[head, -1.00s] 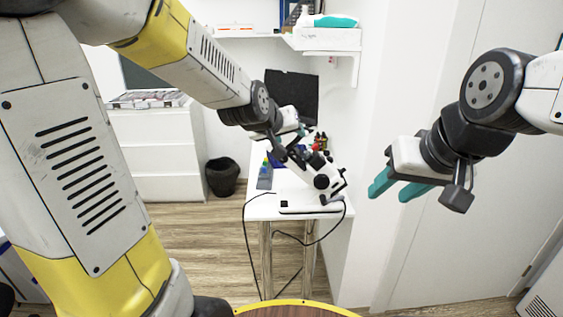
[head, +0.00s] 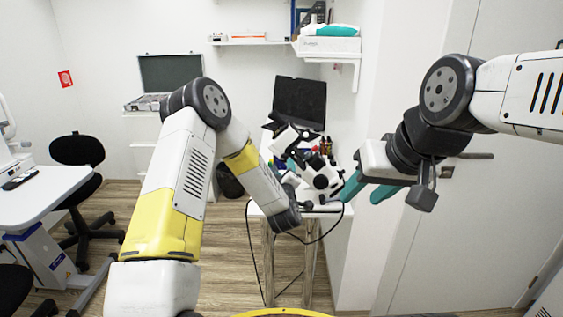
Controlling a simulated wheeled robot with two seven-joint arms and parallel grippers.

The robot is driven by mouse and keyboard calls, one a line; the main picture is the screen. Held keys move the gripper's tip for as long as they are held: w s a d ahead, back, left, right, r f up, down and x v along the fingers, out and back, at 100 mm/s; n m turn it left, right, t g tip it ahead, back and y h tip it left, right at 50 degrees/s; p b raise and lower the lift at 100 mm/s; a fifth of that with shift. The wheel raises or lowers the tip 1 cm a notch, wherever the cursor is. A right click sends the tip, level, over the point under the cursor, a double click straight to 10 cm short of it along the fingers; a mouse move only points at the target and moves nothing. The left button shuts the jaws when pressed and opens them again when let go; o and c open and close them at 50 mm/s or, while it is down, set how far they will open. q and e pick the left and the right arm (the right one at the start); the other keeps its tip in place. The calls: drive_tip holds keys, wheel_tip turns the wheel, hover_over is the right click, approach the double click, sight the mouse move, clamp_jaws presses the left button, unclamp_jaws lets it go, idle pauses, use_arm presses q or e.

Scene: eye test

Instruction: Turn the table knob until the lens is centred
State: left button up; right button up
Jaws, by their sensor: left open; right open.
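A white and black microscope (head: 326,184) stands on a narrow white table against the back wall. A dark round knob (head: 321,182) shows on its side. I cannot make out a lens or a separate table knob. My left arm bends down in front of the microscope and partly hides it. My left gripper (head: 291,164) shows only in part, as small teal fingers behind my forearm, close to the microscope. I cannot tell whether it touches anything. My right gripper (head: 366,190) is open and empty, with teal fingers pointing left, right of the microscope in the picture.
A white table (head: 45,192) with an instrument (head: 10,155) and a dark chair (head: 78,150) stand at the left. A dark bin (head: 229,184) sits behind my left arm. Cables hang from the microscope table. A door (head: 440,240) is at the right.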

sight(284, 159)
use_arm(q)
drive_tip(key=w, duration=0.7)
drive_tip(key=shift+w, duration=0.15)
drive_tip(key=shift+c, duration=0.2)
